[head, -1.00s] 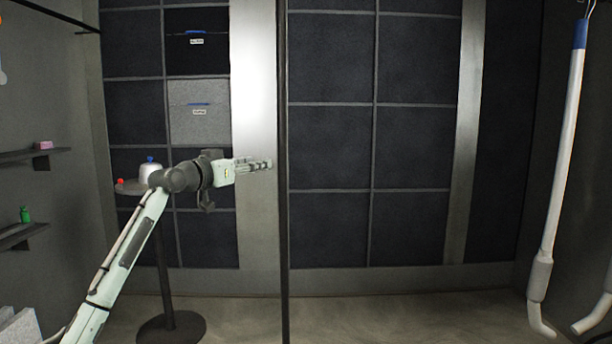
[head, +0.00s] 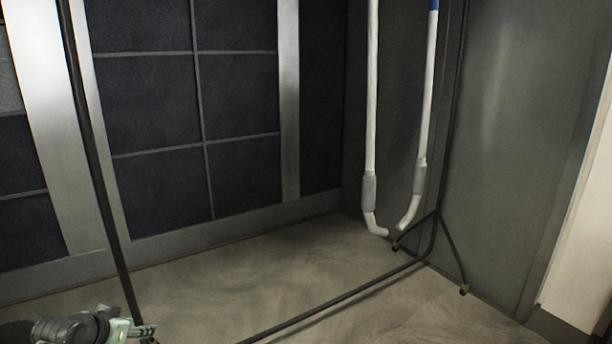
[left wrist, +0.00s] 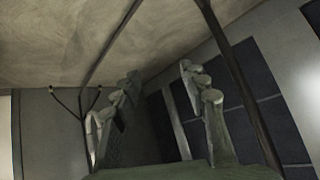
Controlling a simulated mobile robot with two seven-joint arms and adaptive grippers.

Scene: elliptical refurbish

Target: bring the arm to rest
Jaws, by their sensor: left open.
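My left gripper (head: 143,331) shows at the bottom left of the head view, low in front of the dark rack frame. In the left wrist view its two fingers (left wrist: 160,95) stand apart with nothing between them, so it is open and empty. Most of my left arm is below the head view's edge. My right gripper is in neither view.
A black rail rack (head: 345,297) on casters stands on the floor, its pole near my left gripper. Two white tubes (head: 370,100) hang at its far end. A dark panelled wall (head: 245,100) is behind. The floor (head: 240,270) inside the rack is clear.

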